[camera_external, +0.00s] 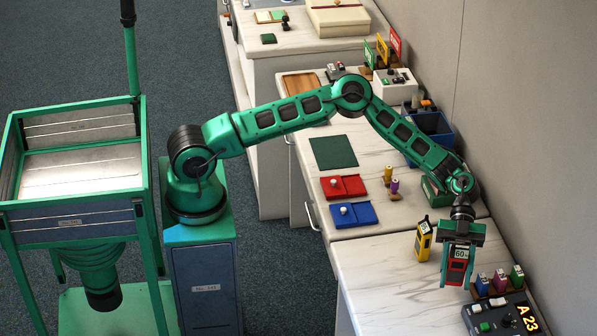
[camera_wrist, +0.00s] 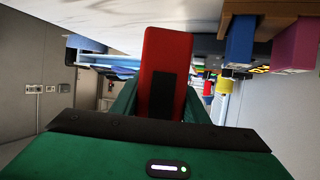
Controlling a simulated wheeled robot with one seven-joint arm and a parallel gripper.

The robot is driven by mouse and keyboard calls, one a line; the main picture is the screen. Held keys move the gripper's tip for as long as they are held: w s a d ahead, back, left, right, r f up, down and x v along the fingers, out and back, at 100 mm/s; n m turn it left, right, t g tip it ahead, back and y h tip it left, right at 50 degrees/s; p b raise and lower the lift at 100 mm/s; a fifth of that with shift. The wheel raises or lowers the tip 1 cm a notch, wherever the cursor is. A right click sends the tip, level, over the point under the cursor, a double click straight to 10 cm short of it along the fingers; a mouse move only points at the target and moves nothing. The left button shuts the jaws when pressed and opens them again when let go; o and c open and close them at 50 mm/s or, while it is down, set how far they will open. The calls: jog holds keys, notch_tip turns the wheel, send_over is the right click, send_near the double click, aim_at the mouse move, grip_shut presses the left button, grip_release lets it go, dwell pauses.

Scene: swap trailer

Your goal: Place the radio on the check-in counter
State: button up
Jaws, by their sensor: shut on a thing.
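My gripper (camera_external: 459,262) points down over the near white marble-look counter (camera_external: 385,275). It is shut on a red and black handheld device (camera_external: 457,277) with a "60" label on it; this may be the radio. In the wrist view the device (camera_wrist: 168,60) is a red block with a black panel, upright between my green fingers. I cannot tell whether its lower end touches the counter. A yellow and black handheld device (camera_external: 424,240) with a short stub on top stands on the counter just left of my gripper; it also looks like a radio.
In front is a dark panel (camera_external: 505,317) reading "A 23". Further back are red (camera_external: 343,187) and blue (camera_external: 352,214) trays and a dark blue bin (camera_external: 432,130). The counter's left part is clear.

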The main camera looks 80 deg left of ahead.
aim_at(454, 277)
jog(key=shift+f, duration=1.7)
jog(key=o, duration=1.2)
jog(key=shift+f, duration=0.1)
jog(key=v, duration=1.2)
jog(key=shift+a, duration=0.1)
